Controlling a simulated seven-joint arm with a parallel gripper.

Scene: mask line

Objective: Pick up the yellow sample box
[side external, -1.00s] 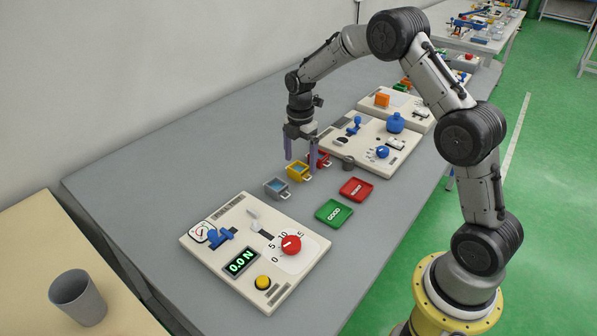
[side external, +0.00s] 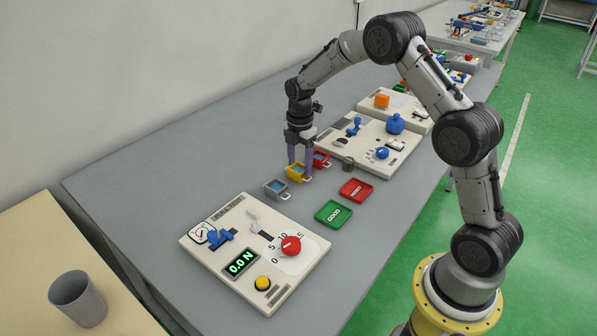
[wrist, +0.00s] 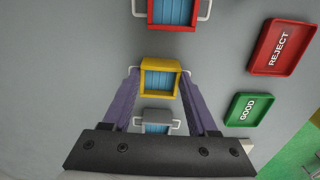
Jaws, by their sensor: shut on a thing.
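The yellow sample box (side external: 297,175) stands on the grey table in the middle of a row of three boxes, with blue content inside and a light handle at its side. My gripper (side external: 300,168) is down at the yellow box, with its purple fingers on either side of it and shut on it. In the wrist view the yellow box (wrist: 160,78) sits between the fingertips (wrist: 160,80). The box appears still at table level; its underside is hidden.
A grey box (side external: 277,189) and a red box (side external: 320,159) stand close on either side. A green GOOD tray (side external: 334,213) and a red REJECT tray (side external: 356,190) lie to the right. A panel with a 0.0 N display (side external: 240,262) is in front.

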